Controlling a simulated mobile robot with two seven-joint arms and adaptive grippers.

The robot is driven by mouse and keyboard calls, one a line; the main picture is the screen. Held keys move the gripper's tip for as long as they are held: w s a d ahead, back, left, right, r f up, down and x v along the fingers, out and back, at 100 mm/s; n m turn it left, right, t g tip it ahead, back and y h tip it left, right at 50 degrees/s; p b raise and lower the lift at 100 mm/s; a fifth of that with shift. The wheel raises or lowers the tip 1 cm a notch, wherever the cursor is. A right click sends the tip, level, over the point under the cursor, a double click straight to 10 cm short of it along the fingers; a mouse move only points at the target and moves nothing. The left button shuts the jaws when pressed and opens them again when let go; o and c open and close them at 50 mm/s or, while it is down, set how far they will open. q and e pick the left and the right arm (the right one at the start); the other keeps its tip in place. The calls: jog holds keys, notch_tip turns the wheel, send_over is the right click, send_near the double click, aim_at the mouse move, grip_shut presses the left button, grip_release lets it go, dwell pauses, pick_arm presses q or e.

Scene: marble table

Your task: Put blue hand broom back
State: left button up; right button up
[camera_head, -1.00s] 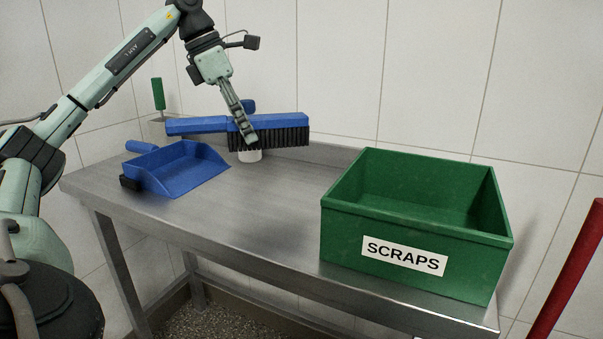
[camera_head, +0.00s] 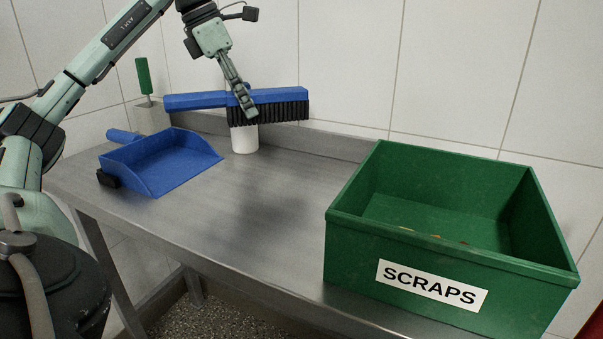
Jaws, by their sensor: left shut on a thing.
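The blue hand broom (camera_head: 200,100) has a blue handle and block and a row of black bristles (camera_head: 270,113). It is held roughly level, handle to the left and bristles down, above the back of the table. My left gripper (camera_head: 246,108) is shut on the broom near the middle, where handle meets block. A white cylindrical container (camera_head: 244,141) stands on the table below the broom, its top partly hidden by the bristles. I cannot tell whether they touch. My right gripper is not in view.
A blue dustpan (camera_head: 165,163) lies at the table's left. Behind it a green-handled tool (camera_head: 144,77) stands in a pale holder (camera_head: 149,118). A large green SCRAPS box (camera_head: 350,233) with small bits inside fills the right end. The steel table (camera_head: 262,205) is clear between dustpan and box.

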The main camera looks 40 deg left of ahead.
aim_at(268, 115)
pick_arm(q)
jog(key=w+d+f, duration=0.1)
jog(key=d, duration=0.1)
jog(key=w+d+f, duration=0.1)
jog(key=shift+w+d+f+b, duration=0.3)
jog(key=shift+w+d+f, duration=0.05)
jog(key=shift+w+f, duration=0.05)
jog(key=w+d+f, duration=0.2)
jog(key=d, duration=0.1)
jog(key=w+d+f, duration=0.2)
jog(key=shift+d, duration=0.2)
jog(key=shift+w+d+f, duration=0.1)
jog(key=shift+w+f, duration=0.05)
jog(key=shift+f, duration=0.05)
notch_tip(268, 115, down, 3)
jog(key=shift+r+b, duration=0.2)
jog(key=shift+b, duration=0.3)
jog(key=shift+f, duration=0.35)
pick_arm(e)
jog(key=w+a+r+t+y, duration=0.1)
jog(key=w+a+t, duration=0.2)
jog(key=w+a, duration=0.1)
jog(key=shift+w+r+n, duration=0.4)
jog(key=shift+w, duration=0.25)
pick_arm(q)
jog(key=shift+f, duration=0.1)
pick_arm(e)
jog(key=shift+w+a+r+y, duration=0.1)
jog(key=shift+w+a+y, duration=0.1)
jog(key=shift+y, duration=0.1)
